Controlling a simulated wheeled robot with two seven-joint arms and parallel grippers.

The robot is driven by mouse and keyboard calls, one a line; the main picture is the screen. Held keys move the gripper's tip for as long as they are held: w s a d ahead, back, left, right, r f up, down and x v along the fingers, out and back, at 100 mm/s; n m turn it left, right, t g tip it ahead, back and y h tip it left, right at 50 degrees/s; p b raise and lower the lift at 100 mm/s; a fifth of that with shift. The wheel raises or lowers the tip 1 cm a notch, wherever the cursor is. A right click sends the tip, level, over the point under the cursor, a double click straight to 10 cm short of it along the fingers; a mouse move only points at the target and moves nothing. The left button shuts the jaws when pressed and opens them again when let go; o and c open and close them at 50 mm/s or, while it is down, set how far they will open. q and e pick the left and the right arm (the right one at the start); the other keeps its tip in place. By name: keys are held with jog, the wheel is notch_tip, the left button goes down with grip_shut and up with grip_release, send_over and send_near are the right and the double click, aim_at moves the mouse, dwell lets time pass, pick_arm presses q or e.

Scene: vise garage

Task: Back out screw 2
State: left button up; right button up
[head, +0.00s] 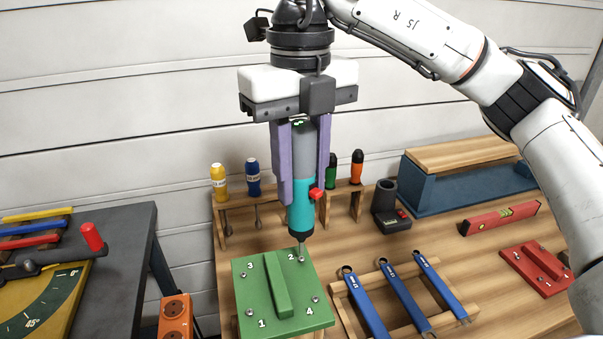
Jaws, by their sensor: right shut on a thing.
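My right gripper (303,165) is shut on a grey and teal electric screwdriver (301,205) with a red button, held upright with its bit pointing down. The bit tip is at screw 2 (301,259), at the back right corner of the green plate (262,291); I cannot tell whether it is seated in the head. Screw 3 (243,275), screw 1 (249,312) and screw 4 (310,312) show at the other corners, beside their white numbers. The plate has a raised green bar along its middle. My left gripper is not in view.
A wooden rack (228,215) with several hand screwdrivers stands behind the plate. Blue wrenches (405,291) lie on a wooden holder to the right. A charger dock (391,219), red level (499,218), red plate (537,268) and blue box (465,188) are farther right.

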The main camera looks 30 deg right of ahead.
aim_at(302, 122)
jog(key=shift+r, duration=0.55)
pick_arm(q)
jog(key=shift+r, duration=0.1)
pick_arm(e)
jog(key=shift+r, duration=2)
